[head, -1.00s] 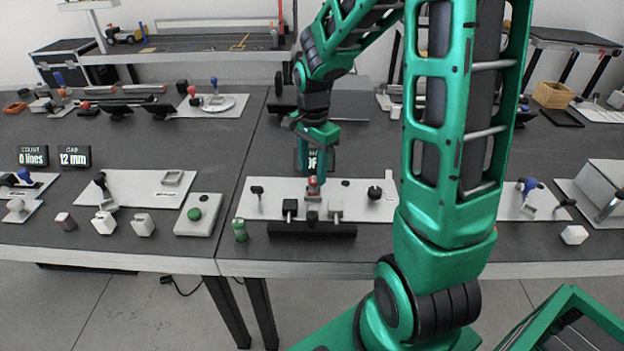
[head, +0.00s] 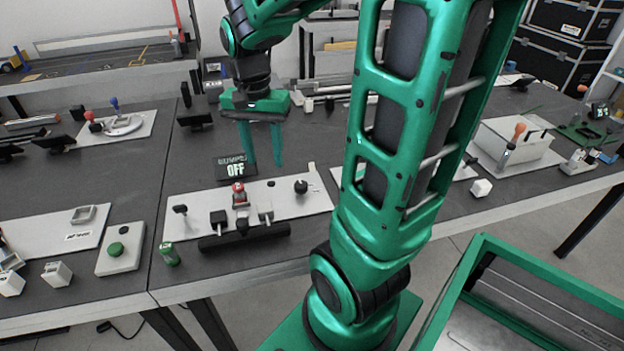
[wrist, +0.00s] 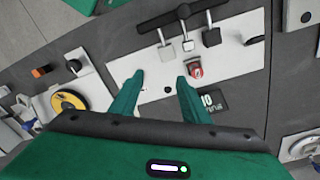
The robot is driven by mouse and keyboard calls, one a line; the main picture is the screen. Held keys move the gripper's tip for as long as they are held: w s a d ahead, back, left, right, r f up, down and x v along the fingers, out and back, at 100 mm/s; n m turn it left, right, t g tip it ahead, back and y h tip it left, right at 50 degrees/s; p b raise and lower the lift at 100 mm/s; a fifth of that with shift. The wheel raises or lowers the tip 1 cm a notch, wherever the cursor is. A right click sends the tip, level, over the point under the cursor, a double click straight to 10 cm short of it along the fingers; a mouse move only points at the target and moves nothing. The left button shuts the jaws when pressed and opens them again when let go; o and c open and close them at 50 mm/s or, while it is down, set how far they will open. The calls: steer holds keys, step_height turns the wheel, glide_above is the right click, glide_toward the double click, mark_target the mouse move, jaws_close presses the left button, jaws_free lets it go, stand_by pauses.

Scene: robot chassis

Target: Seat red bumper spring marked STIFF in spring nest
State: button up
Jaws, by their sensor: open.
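A small red piece (head: 238,187), apparently the red bumper spring, stands at a grey holder (head: 240,201) on the white fixture plate (head: 300,204). Its STIFF mark is not readable, and I cannot tell how deep it sits. It also shows in the wrist view as a red piece (wrist: 195,70) just beyond the right fingertip. My gripper (head: 263,163) is open and empty, with its fingers pointing down behind the red piece. In the wrist view the open gripper (wrist: 160,80) has bare plate between its fingers and is apart from the red piece.
A black knob (head: 301,187) is on the plate's right. A green cylinder (head: 169,254) stands left of the bar.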

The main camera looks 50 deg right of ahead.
steer(key=s+d+n, duration=0.1)
steer(key=s+n, duration=0.5)
steer(key=s, duration=0.9)
steer(key=shift+s+d+f+y, duration=0.2)
steer(key=shift+s+f+y, duration=0.1)
steer(key=shift+s+f, duration=0.15)
steer(key=shift+w+f, duration=0.25)
steer(key=shift+w, duration=0.5)
steer(key=shift+s+d, duration=0.1)
